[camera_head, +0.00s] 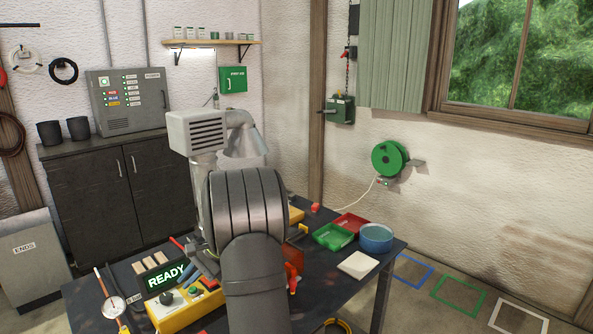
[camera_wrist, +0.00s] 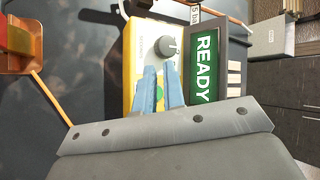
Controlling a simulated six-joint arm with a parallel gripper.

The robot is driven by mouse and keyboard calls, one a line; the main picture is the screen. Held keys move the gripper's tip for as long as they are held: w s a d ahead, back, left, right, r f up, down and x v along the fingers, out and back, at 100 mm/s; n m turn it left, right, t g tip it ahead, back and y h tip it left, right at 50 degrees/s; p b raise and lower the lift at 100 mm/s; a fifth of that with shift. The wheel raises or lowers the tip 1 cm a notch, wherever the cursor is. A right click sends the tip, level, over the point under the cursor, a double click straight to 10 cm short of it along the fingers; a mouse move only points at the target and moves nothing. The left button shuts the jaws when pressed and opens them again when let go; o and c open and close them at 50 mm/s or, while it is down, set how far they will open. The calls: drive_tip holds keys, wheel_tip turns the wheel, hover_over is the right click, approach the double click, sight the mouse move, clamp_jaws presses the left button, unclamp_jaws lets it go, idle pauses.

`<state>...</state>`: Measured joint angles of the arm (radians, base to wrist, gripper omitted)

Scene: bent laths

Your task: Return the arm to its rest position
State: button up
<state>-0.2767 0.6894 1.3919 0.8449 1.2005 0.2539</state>
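My gripper (camera_wrist: 161,68) shows in the wrist view as two blue fingers with a narrow gap between them and nothing held. The fingers appear in front of the yellow control box (camera_wrist: 143,45), with a green button showing between them; I cannot tell how far above the box they are. My arm (camera_head: 250,205) rises from the bottom middle of the head view and hides part of the bench. In the head view the gripper is mostly hidden, so its exact height is unclear. The green READY display (camera_head: 166,276) stands beside the yellow box (camera_head: 187,308).
The dark bench (camera_head: 335,290) also holds a green tray (camera_head: 334,237), a red tray (camera_head: 351,222), a blue round tub (camera_head: 376,238), a white pad (camera_head: 358,265) and a round dial gauge (camera_head: 113,307). A grey louvred housing with a duct (camera_head: 197,132) stands behind my arm.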

drive_tip(key=o, duration=1.1)
drive_tip(key=w+d+r, duration=0.1)
drive_tip(key=w+d+r+h, duration=0.1)
drive_tip(key=r, duration=0.1)
drive_tip(key=w+d+r+h, duration=0.1)
drive_tip(key=w+r, duration=0.1)
drive_tip(key=shift+t, duration=0.3)
drive_tip(key=o, duration=0.7)
drive_tip(key=w+d+r+h, duration=0.1)
drive_tip(key=r, duration=0.1)
drive_tip(key=w+d+r+t+h, duration=0.1)
drive_tip(key=w+d+r, duration=0.1)
drive_tip(key=w+d+r+m+h, duration=0.1)
drive_tip(key=d+r, duration=0.1)
drive_tip(key=r, duration=0.1)
drive_tip(key=shift+w+d, duration=0.2)
drive_tip(key=shift+w, duration=0.1)
drive_tip(key=shift+c, duration=0.2)
drive_tip(key=shift+o, duration=0.7)
drive_tip(key=w+d+r+m+t+h, duration=0.2)
drive_tip(key=w+d+r+m+h, duration=0.2)
drive_tip(key=d+r, duration=0.6)
wheel_tip(320, 180, up, 3)
drive_tip(key=shift+t, duration=0.4)
wheel_tip(320, 180, down, 10)
drive_tip(key=w, duration=0.2)
drive_tip(key=shift+d+r, duration=0.2)
drive_tip(key=shift+d, duration=0.25)
